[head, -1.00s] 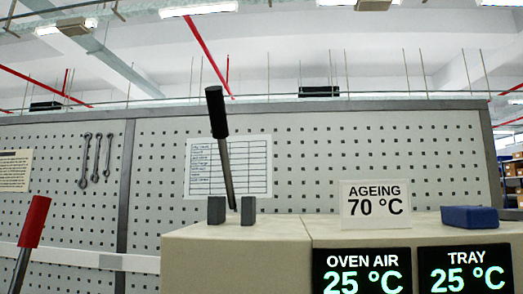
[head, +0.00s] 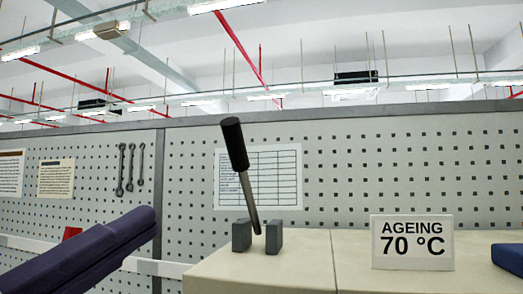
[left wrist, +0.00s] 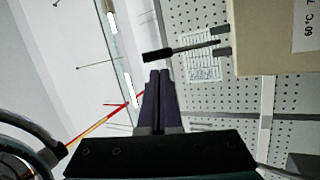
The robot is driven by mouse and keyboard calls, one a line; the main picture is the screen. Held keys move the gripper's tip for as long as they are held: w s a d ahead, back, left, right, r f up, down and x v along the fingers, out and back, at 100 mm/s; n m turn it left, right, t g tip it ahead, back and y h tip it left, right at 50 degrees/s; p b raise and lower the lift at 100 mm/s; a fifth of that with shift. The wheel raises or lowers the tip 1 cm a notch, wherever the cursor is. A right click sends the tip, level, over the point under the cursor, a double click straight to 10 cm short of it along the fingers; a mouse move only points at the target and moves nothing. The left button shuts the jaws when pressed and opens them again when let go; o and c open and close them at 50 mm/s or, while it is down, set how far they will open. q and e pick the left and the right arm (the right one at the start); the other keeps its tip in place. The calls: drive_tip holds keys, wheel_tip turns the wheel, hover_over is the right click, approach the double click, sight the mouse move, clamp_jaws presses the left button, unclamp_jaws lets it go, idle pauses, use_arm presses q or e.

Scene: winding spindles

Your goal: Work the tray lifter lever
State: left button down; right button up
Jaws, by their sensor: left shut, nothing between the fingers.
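A lever with a black grip (head: 235,143) and a thin metal rod stands between two dark grey blocks on top of a beige cabinet (head: 270,268), leaning left. In the left wrist view the black lever (left wrist: 158,55) lies sideways just beyond my fingertips. My left gripper (head: 148,218) has dark purple fingers, shut and empty, left of the lever and apart from it in the head view. Its fingers also show in the wrist view (left wrist: 160,74). A red grip (head: 72,233) is mostly hidden behind my left gripper. Which lever lifts the tray is not marked. My right gripper is not in view.
An "AGEING 70 °C" sign (head: 412,242) and a blue block (head: 508,258) are on the cabinet, right of the lever. A pegboard wall (head: 380,160) with hanging wrenches (head: 130,168) and paper sheets stands behind. The space left of the black lever is open.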

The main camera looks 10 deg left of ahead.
use_arm(q)
drive_tip(key=r, duration=0.1)
drive_tip(key=n+t, duration=0.1)
drive_tip(key=a+r+n, duration=0.1)
drive_tip(key=shift+s+a+r+t+y, duration=0.1)
drive_tip(key=shift+s+r+t+y, duration=0.2)
drive_tip(key=shift+s+r+y, duration=0.1)
drive_tip(key=shift+w, duration=0.1)
drive_tip(key=p, duration=0.7)
approach(224, 124)
drive_tip(key=x, duration=0.6)
drive_tip(key=shift+w+r, duration=0.1)
drive_tip(key=shift+w, duration=0.35)
drive_tip(key=shift+r, duration=0.1)
